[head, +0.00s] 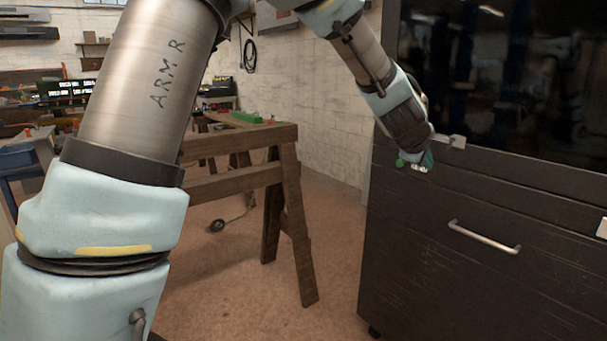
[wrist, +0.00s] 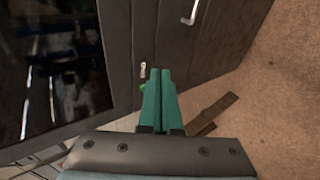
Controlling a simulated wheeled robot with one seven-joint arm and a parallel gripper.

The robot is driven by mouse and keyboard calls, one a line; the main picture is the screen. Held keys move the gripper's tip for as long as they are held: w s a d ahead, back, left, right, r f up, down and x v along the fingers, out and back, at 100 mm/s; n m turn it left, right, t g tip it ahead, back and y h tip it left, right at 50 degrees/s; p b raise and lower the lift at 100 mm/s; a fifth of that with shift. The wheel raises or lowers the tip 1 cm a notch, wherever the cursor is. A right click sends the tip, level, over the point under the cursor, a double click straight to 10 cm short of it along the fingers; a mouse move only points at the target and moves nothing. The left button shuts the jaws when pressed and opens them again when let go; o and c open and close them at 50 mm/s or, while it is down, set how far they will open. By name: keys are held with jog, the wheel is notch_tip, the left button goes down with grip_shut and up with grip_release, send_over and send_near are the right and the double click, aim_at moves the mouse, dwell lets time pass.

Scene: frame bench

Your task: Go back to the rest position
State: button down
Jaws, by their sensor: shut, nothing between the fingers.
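My gripper (head: 424,165) is in front of the left part of a dark cabinet (head: 420,240), below its glossy black upper panel. In the wrist view its two teal fingers (wrist: 161,72) lie side by side, shut, with nothing held. Their tips point towards the cabinet front. I cannot tell whether they touch it. A small green piece (head: 400,163) shows just left of the gripper, and a bit of green (wrist: 143,88) shows beside the fingers in the wrist view. My arm reaches across the top of the head view.
The cabinet has a metal bar handle (head: 484,237) and a small grey fitting (head: 450,141) near the gripper. A wooden sawhorse (head: 285,210) stands left of the cabinet, with a green object (head: 247,117) on top. Bare brown floor (head: 335,240) lies between them. A white brick wall (head: 320,100) is behind.

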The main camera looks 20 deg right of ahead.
jog(key=w+a+f+m+y, duration=0.1)
jog(key=w+a+f+y, duration=0.15)
jog(key=a, duration=0.75)
jog(key=w+a+f+m+g+y, duration=0.1)
jog(key=a+f+m, duration=0.15)
jog(key=a, duration=0.75)
jog(key=w+a+f+m+y, duration=0.1)
jog(key=w+a+f+y, duration=0.15)
jog(key=a, duration=0.75)
jog(key=s+a+f+m+g+y, duration=0.1)
jog(key=s+a, duration=0.4)
jog(key=a, duration=0.6)
jog(key=s+a+f+m+g+y, duration=0.1)
jog(key=s+a+f, duration=0.3)
jog(key=a, duration=0.7)
jog(key=shift+s+a+g+y, duration=0.15)
jog(key=shift+s+g+y, duration=0.45)
jog(key=shift+s, duration=0.4)
jog(key=shift+f, duration=0.1)
